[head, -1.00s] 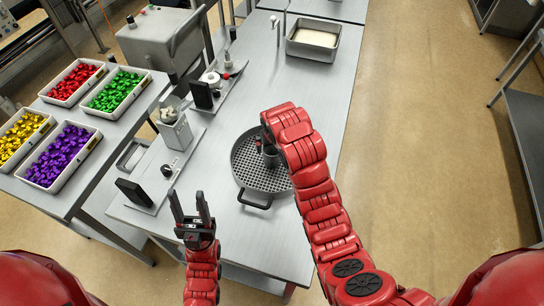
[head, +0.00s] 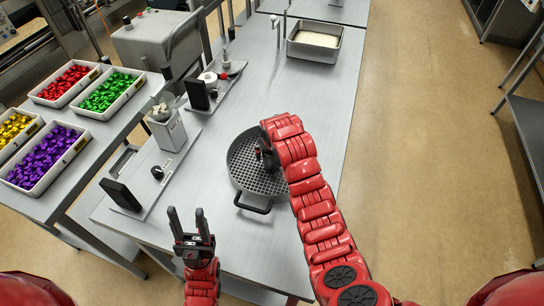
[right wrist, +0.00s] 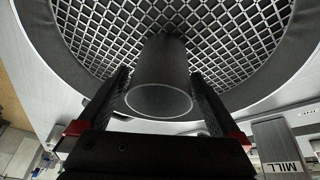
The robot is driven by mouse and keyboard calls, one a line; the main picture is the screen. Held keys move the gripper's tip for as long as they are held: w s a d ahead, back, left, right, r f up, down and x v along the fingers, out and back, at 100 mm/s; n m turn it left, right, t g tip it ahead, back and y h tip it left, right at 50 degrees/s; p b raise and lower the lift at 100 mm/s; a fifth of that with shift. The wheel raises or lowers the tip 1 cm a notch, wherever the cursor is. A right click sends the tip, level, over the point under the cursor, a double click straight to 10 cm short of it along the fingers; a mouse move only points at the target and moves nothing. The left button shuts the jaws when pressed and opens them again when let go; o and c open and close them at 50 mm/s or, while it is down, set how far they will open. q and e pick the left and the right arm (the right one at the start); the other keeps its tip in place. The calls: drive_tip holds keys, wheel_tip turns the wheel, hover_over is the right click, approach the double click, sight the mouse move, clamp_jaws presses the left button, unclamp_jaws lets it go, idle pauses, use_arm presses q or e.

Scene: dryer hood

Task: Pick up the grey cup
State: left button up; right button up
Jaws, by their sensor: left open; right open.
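The grey cup (right wrist: 160,68) stands on the round perforated tray (right wrist: 238,32) in the right wrist view, its rim towards the camera. My right gripper (right wrist: 161,78) is open, with one finger on each side of the cup; I cannot tell whether either touches it. In the head view, the right arm and gripper hide most or all of the cup over the tray (head: 242,172). My left gripper (head: 187,213) is open and empty, near the front of the steel table, to the left of the tray's handle.
Left of the tray stand a metal device with a hopper (head: 168,130) and a small stand (head: 222,75). A metal pan (head: 314,40) is at the back. Bins of red, green, yellow and purple pieces (head: 45,158) are at the left. The table right of the tray is bare.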

drive_tip(key=shift+x, duration=0.9)
drive_tip(key=shift+w+f, duration=0.15)
drive_tip(key=shift+f, duration=0.1)
drive_tip(key=shift+r, duration=0.1)
drive_tip(key=c, duration=1.2)
